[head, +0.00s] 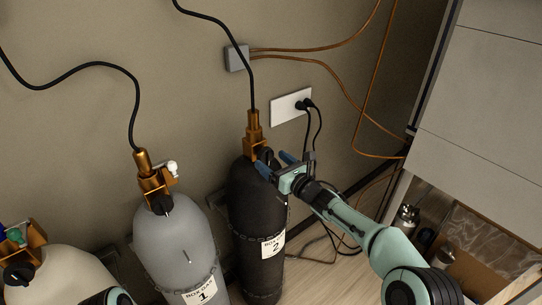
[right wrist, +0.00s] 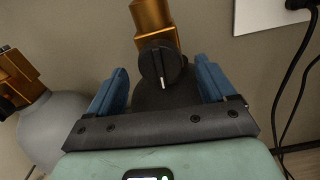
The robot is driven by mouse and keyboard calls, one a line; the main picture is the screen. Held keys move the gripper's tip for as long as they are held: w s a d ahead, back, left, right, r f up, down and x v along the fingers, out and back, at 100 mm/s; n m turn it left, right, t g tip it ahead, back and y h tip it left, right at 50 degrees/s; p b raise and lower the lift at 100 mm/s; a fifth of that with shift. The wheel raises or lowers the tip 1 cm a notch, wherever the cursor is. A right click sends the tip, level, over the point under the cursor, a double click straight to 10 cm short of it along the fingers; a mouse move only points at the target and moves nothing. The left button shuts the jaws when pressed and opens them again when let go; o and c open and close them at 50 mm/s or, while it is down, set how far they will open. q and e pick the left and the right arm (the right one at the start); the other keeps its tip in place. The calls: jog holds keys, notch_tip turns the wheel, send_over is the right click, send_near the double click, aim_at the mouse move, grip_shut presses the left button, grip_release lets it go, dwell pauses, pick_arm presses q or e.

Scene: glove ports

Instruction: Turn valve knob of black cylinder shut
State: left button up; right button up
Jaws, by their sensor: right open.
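The black cylinder (head: 256,205) stands upright against the wall, with a label marked 2 and a brass valve (head: 253,130) on top. My right gripper (head: 274,163) is open at the valve, its two blue fingers either side of the knob. In the right wrist view the round black valve knob (right wrist: 159,66) with a white mark sits between the fingertips (right wrist: 161,68), with a gap on each side. The mark is near the knob's lower edge. In the head view the gripper partly hides the knob. My left gripper is not in view.
A grey cylinder (head: 180,240) marked 1 stands to the left, and a cream cylinder (head: 65,278) further left. A wall outlet (head: 291,106) with plugged black cables is right of the valve. A cabinet (head: 475,130) stands at the right. A black hose rises from the valve.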

jog(key=shift+x, duration=0.8)
jog(key=shift+c, duration=0.3)
jog(key=c, duration=1)
